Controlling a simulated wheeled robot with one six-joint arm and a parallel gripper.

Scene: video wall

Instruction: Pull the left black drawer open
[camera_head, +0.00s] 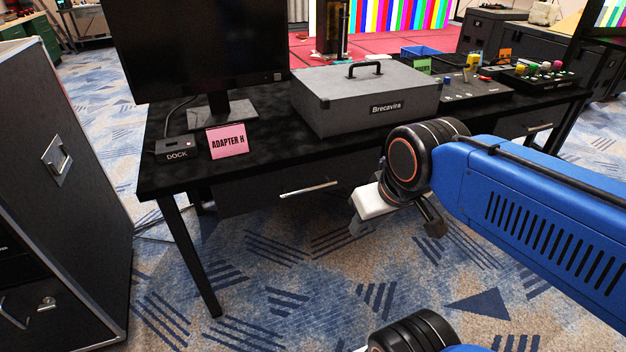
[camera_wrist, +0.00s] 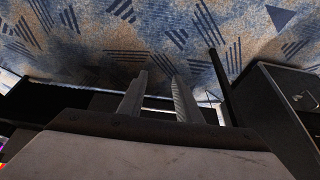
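The left black drawer (camera_head: 262,197) is under the black desk, with its front flush below the desktop and a silver bar handle (camera_head: 309,189) across it. My gripper (camera_head: 396,226) is in front of the desk, to the right of that handle and apart from it in the head view, partly hidden behind my wrist. In the wrist view my gripper (camera_wrist: 160,76) shows two grey fingers spread apart with nothing between them. The dark desk underside and drawer area lie behind the fingers there; I cannot clearly make out the handle in that view.
The black desk (camera_head: 165,183) carries a monitor (camera_head: 200,45), a pink ADAPTER H card (camera_head: 227,141), a dock (camera_head: 176,149) and a grey case (camera_head: 365,95). A tall dark cabinet (camera_head: 65,190) stands left. A desk leg (camera_head: 190,255) stands between. Carpet in front is clear.

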